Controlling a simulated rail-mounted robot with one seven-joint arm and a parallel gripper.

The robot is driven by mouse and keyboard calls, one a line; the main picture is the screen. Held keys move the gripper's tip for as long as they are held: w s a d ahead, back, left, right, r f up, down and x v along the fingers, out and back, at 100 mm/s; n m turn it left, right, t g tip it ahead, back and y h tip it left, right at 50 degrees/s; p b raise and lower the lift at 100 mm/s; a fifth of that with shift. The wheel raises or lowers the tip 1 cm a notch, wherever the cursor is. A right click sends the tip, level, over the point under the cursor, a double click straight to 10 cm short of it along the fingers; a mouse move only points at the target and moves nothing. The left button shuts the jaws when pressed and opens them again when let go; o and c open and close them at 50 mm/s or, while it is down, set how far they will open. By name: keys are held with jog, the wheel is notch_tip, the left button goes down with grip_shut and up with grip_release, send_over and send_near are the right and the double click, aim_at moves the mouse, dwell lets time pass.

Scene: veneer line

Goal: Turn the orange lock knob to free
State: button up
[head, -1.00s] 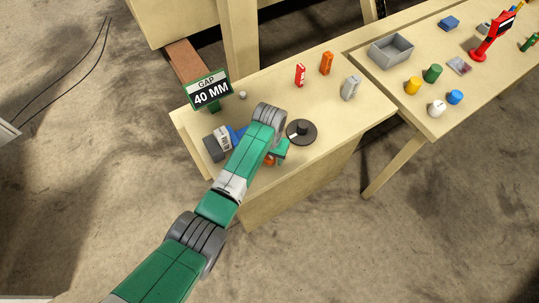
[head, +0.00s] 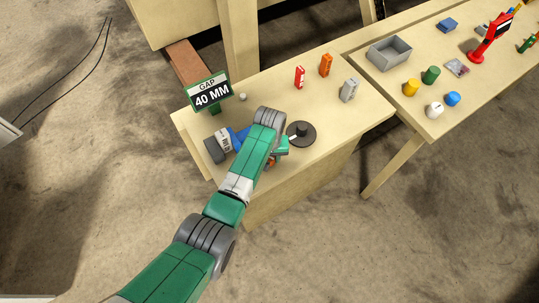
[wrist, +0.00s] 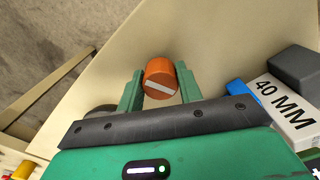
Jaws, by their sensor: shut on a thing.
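The orange lock knob (wrist: 159,72) is a short cylinder with a white stripe across its face. In the wrist view it sits between the two green fingers of my gripper (wrist: 160,88), which are shut on it from both sides. In the head view only a sliver of the orange knob (head: 271,161) shows, and my arm hides most of the gripper. No lock or free marking can be read beside the knob.
A black disc with a raised hub (head: 302,132) is close to my gripper. A block marked 40 MM (wrist: 287,106) lies nearby, with grey and blue pieces. A GAP 40 MM sign (head: 209,93) stands behind. Red, orange and grey items (head: 348,91) stand at the back right.

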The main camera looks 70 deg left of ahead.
jog(key=n, duration=0.3)
jog(key=shift+w+r+n+p, duration=0.1)
jog(key=shift+n+p, duration=0.2)
jog(key=shift+n, duration=0.1)
jog(key=n, duration=0.3)
jog(key=shift+n, duration=0.3)
jog(key=n, duration=0.5)
jog(key=shift+n, duration=0.3)
jog(key=o, duration=1)
notch_tip(320, 180, up, 8)
jog(key=shift+f+p, duration=0.15)
jog(key=shift+p, duration=0.5)
